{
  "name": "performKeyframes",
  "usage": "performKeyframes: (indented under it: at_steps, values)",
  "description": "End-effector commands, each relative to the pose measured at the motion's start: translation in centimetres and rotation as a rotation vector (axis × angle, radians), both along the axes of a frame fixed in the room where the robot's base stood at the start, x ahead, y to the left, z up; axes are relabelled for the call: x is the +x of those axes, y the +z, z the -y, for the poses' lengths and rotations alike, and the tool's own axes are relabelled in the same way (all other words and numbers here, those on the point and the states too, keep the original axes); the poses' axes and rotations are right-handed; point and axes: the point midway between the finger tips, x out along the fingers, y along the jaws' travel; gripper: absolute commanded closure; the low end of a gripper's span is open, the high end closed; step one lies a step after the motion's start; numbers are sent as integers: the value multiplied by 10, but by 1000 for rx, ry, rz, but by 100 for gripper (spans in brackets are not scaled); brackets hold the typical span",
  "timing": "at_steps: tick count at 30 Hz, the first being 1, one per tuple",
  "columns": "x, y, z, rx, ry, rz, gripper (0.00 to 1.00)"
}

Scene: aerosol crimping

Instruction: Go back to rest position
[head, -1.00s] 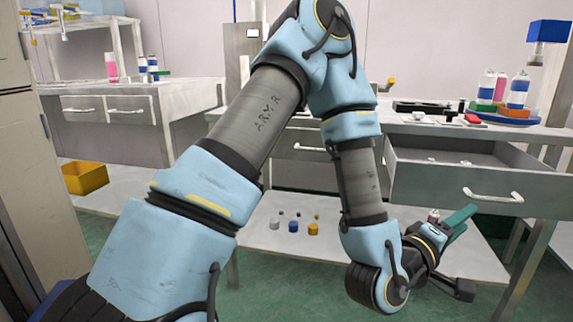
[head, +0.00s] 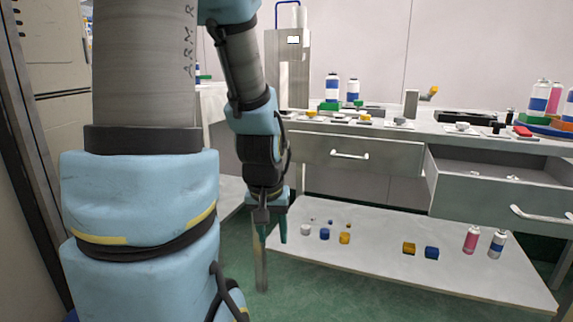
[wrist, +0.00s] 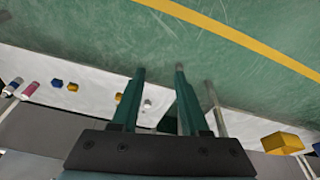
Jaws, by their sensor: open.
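My gripper (head: 270,228) hangs pointing down in the head view, in front of the left part of the low shelf. Its green fingers are apart with nothing between them. In the wrist view my gripper (wrist: 160,95) also shows its fingers spread and empty over the green floor. My arm is folded on the left side of the head view and hides part of the bench behind it.
The low shelf (head: 380,262) holds small coloured caps, a pink can (head: 472,240) and a white-blue can (head: 497,244). The drawer (head: 500,180) at right stands open. A yellow bin (wrist: 283,142) shows in the wrist view. The green floor in front is clear.

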Motion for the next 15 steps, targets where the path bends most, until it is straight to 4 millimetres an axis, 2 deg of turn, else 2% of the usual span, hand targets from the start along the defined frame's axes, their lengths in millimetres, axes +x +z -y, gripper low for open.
performKeyframes:
  at_steps: [1,4,6,11,15]
  values:
    - [-8,6,-15,14,17,-34,55]
    - [-29,16,-40,35,37,-115,55]
    - [-30,37,-37,35,29,-119,55]
    - [-30,69,-37,35,29,-119,55]
    - [-30,104,-37,35,29,-119,55]
